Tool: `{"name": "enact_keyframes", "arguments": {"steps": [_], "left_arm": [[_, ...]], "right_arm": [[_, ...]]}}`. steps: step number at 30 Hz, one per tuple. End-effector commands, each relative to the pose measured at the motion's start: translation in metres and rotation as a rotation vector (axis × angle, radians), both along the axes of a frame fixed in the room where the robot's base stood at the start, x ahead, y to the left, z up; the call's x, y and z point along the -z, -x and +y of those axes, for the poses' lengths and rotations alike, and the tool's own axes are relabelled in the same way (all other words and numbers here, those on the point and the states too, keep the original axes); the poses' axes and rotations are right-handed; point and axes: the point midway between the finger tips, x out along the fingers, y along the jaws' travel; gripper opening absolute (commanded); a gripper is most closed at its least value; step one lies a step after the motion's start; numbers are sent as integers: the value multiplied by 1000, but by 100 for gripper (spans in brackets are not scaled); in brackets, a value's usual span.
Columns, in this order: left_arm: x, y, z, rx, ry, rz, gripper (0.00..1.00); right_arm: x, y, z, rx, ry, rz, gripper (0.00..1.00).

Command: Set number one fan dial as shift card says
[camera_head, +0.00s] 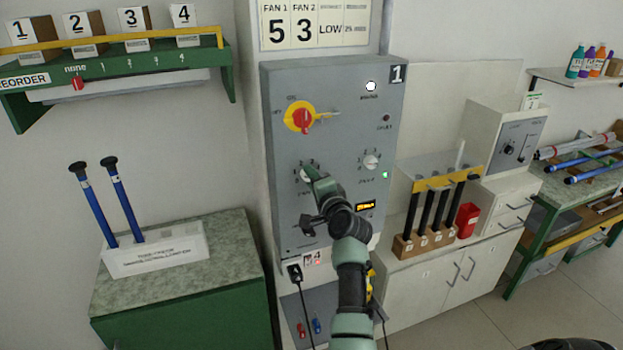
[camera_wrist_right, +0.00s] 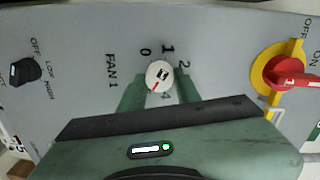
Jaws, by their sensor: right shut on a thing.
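The shift card (camera_head: 315,24) above the panel reads FAN 1 5, FAN 2 3 and LOW. My left gripper is not in view.
The second fan dial (camera_head: 371,161) is right of my gripper. A red-and-yellow main switch (camera_head: 304,117) sits above it. A black selector knob (camera_wrist_right: 26,71) shows in the wrist view. A rack of black rods (camera_head: 425,240) stands right; blue rods (camera_head: 120,197) stand left.

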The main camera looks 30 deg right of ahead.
Motion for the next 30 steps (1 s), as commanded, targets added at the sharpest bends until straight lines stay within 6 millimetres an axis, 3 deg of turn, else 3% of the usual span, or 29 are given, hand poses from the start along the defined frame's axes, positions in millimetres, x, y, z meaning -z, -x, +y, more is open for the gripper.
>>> {"name": "enact_keyframes", "arguments": {"steps": [9,24,25,27,30], "left_arm": [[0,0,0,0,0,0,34],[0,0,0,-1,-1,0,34],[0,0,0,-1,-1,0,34],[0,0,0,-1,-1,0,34],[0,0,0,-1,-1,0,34]], "right_arm": [[-1,0,-1,2,-106,-28,0],[-1,0,-1,2,-124,-32,0],[-1,0,-1,2,-124,-32,35],[-1,0,-1,2,-124,-32,54],[-1,0,-1,1,-123,-31,54]]}}
